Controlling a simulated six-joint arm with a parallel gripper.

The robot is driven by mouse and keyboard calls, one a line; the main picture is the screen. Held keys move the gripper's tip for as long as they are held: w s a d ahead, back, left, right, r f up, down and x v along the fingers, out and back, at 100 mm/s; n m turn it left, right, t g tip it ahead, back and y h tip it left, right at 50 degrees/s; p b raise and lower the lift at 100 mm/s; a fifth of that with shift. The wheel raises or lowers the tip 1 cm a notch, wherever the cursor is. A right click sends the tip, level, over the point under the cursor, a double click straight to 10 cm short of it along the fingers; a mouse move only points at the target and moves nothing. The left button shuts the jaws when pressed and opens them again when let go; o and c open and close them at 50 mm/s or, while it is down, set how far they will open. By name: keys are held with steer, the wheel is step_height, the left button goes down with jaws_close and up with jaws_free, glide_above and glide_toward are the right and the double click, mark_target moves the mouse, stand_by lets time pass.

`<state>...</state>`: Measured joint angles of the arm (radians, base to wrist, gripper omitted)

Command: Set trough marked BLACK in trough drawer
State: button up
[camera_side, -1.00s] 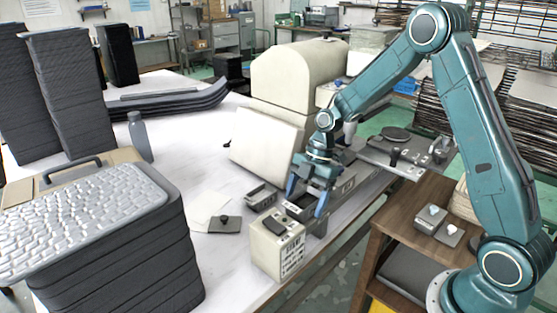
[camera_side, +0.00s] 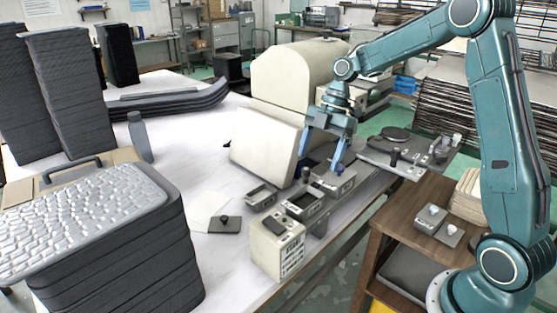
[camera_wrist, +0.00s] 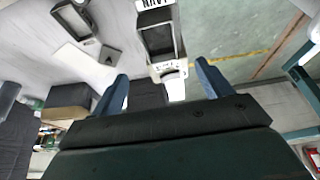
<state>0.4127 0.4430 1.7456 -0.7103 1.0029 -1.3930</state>
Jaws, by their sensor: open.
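In the side view, my gripper (camera_side: 321,163) is open over the rear grey trough (camera_side: 334,181); whether it touches the trough is unclear. A second grey trough (camera_side: 303,202) with a dark inside stands in front of it, beside the cream box. A smaller grey trough (camera_side: 260,195) lies to the left on the table. I cannot read BLACK on any trough.
A cream box (camera_side: 277,247) with printed sides stands at the table's front edge. A dark plate with a knob (camera_side: 225,224) lies left of it. A cream machine (camera_side: 292,85) and slanted panel (camera_side: 264,147) stand close behind. A textured tray stack (camera_side: 100,220) fills the left.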

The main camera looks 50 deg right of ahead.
steer(key=shift+v, duration=0.75)
steer(key=s+a+r+m+t+h, duration=0.1)
steer(key=s+a+r+m, duration=0.3)
steer(key=s+r+m, duration=0.15)
steer(key=s+a+r+m+t+h, duration=0.1)
steer(key=s+m+t, duration=0.1)
steer(key=s+m, duration=0.4)
steer(key=s+a+r+m+t+h, duration=0.2)
steer(key=s+m, duration=0.4)
steer(key=s, duration=0.6)
steer(key=shift+s+r+t+h, duration=0.15)
steer(key=shift+t+h, duration=0.15)
steer(key=shift+o, duration=0.4)
steer(key=shift+s+m, duration=0.25)
steer(key=shift+s, duration=0.05)
steer(key=shift+w, duration=0.1)
